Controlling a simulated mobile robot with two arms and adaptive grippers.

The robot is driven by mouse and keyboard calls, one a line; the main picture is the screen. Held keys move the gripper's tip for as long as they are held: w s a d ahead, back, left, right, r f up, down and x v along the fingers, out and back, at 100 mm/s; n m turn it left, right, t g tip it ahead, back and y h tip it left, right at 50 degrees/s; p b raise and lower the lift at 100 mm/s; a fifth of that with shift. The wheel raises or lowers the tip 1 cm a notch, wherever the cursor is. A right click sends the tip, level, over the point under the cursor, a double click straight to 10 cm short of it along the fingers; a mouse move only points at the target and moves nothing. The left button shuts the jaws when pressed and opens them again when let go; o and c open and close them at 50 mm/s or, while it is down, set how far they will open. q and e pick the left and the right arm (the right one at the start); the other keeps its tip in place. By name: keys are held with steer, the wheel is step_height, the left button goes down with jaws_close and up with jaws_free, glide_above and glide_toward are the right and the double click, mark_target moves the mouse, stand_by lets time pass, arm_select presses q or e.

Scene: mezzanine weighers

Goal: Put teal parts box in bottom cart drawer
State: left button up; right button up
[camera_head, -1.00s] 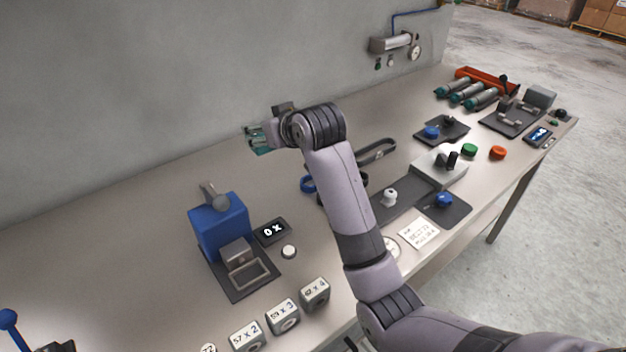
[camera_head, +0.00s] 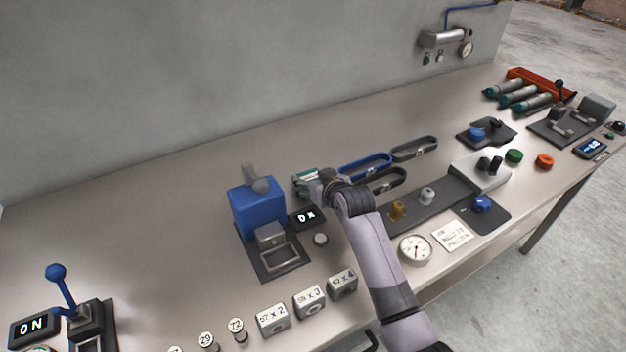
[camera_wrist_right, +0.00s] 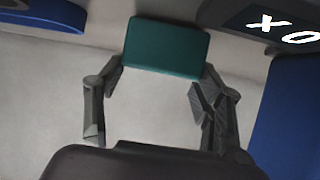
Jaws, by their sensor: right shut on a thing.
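The teal parts box (camera_wrist_right: 165,47) is at the fingertips of my right gripper (camera_wrist_right: 162,74) in the right wrist view. In the head view its teal end (camera_head: 303,175) shows just right of a blue bench device, partly hidden by my right gripper (camera_head: 312,181). The right gripper is shut on the box. It is over the bench, close to the small display; I cannot tell whether the box touches the surface. My left gripper is not in view. No cart or drawer shows in either view.
The blue device (camera_head: 257,208) and its display (camera_head: 308,217) stand close beside the gripper. Belt loops (camera_head: 413,148) lie to the right. Labelled weights (camera_head: 309,301) line the front edge. The bench (camera_head: 150,220) is clear at back left, against a grey wall.

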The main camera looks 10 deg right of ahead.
steer(key=shift+f, duration=0.15)
steer(key=o, duration=1.3)
